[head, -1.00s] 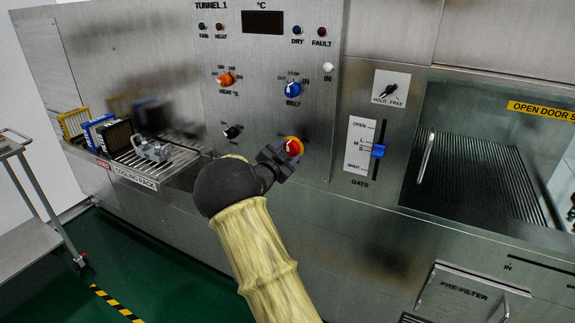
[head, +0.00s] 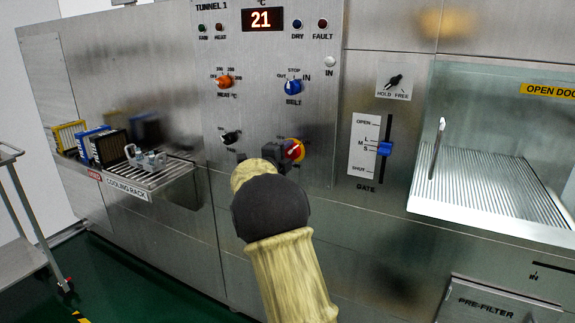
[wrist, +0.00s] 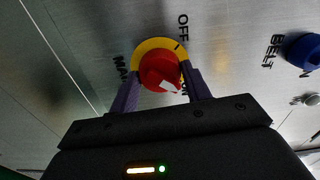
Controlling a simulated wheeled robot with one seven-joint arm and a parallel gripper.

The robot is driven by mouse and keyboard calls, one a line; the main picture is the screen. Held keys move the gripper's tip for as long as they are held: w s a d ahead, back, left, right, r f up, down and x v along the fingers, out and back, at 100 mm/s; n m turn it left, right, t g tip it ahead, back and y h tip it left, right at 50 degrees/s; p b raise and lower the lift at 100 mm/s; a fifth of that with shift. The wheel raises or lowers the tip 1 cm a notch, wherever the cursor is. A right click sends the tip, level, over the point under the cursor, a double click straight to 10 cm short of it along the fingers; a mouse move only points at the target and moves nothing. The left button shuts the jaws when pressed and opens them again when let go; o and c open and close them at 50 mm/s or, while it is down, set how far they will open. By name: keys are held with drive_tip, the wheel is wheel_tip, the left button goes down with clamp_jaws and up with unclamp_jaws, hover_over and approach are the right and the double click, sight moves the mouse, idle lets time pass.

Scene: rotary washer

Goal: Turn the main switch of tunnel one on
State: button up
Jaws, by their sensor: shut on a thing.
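The main switch of tunnel one is a red rotary knob on a yellow disc, low on the steel panel (head: 294,150). In the wrist view the knob (wrist: 158,68) sits between my two fingers, and its white mark points to the lower right, towards a label partly hidden by the right finger. An OFF label stands above the disc. My gripper (wrist: 160,84) is shut on the knob; in the head view it (head: 277,154) reaches the knob from the left and the wrist hides part of it. The panel display (head: 262,19) is lit and reads 21.
An orange heat knob (head: 224,81), a blue belt knob (head: 292,87) and a black knob (head: 230,137) are on the same panel. A blue gate slider (head: 385,148) is to the right. A cooling rack (head: 165,176) juts out at the left.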

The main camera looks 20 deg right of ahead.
drive_tip(key=shift+m+b, duration=0.35)
drive_tip(key=shift+m, duration=0.15)
drive_tip(key=shift+f, duration=0.1)
drive_tip(key=o, duration=1)
drive_tip(key=shift+c, duration=0.2)
drive_tip(key=v, duration=1.7)
drive_tip(key=shift+s, duration=0.2)
drive_tip(key=shift+a, duration=0.15)
